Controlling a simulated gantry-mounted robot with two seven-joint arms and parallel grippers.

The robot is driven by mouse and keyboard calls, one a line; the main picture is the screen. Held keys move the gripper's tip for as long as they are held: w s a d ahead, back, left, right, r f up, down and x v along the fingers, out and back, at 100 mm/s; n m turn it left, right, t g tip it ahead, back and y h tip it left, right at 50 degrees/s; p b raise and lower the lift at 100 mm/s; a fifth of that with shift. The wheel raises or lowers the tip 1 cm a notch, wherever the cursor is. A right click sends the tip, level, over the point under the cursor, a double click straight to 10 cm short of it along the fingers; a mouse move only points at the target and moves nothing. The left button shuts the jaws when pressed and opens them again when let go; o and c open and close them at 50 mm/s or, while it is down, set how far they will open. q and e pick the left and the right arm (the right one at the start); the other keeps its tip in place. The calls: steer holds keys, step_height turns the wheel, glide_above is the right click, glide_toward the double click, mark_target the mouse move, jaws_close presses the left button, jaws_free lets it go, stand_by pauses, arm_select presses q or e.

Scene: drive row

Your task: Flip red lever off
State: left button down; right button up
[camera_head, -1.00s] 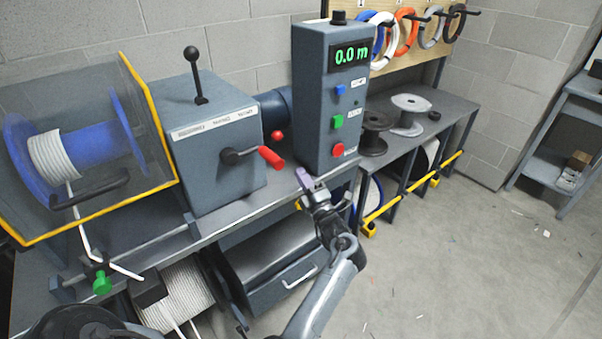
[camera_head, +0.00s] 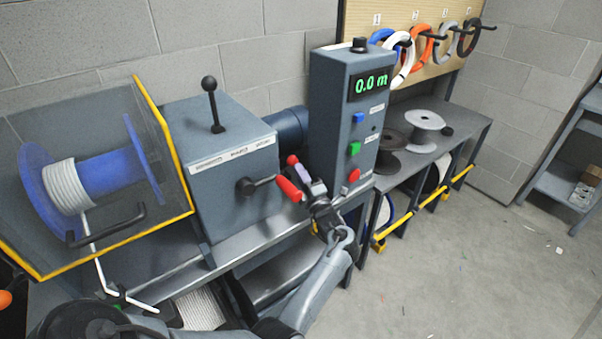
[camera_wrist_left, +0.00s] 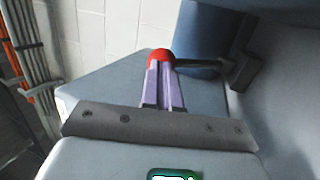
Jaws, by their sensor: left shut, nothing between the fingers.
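A red-gripped lever (camera_head: 289,189) on a dark shaft sticks out from the front of the grey gearbox housing (camera_head: 222,165). A red ball knob (camera_head: 292,160) shows just behind it, beside the housing's right side. My left gripper (camera_head: 300,172), with purple fingers, is shut and empty, right next to the red grip and in front of the knob. In the left wrist view the red ball (camera_wrist_left: 161,56) shows at the tips of the closed fingers (camera_wrist_left: 160,72), with a dark rod to its right. I cannot tell whether they touch. My right gripper is not in view.
A control box (camera_head: 345,125) reading 0.0 m stands close on the right, with blue, green and red buttons. A black-knobbed lever (camera_head: 212,100) rises from the housing top. A guarded blue spool (camera_head: 95,175) is at left. The floor (camera_head: 490,270) at right is mostly clear.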

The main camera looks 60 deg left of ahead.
mark_target(296, 161)
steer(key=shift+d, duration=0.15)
arm_select(q)
steer(key=shift+s+a+r+h+p, duration=0.1)
steer(key=shift+a+r+h+p, duration=0.35)
steer(key=shift+r+p, duration=0.15)
steer(key=shift+s+a+r+h+p, duration=0.1)
steer(key=shift+a+r+h+p, duration=0.3)
steer(key=shift+r, duration=0.25)
steer(key=shift+w+a+r, duration=0.1)
steer(key=shift+a+r, duration=0.25)
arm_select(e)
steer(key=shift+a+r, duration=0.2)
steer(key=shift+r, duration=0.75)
arm_select(q)
steer(key=shift+d, duration=0.1)
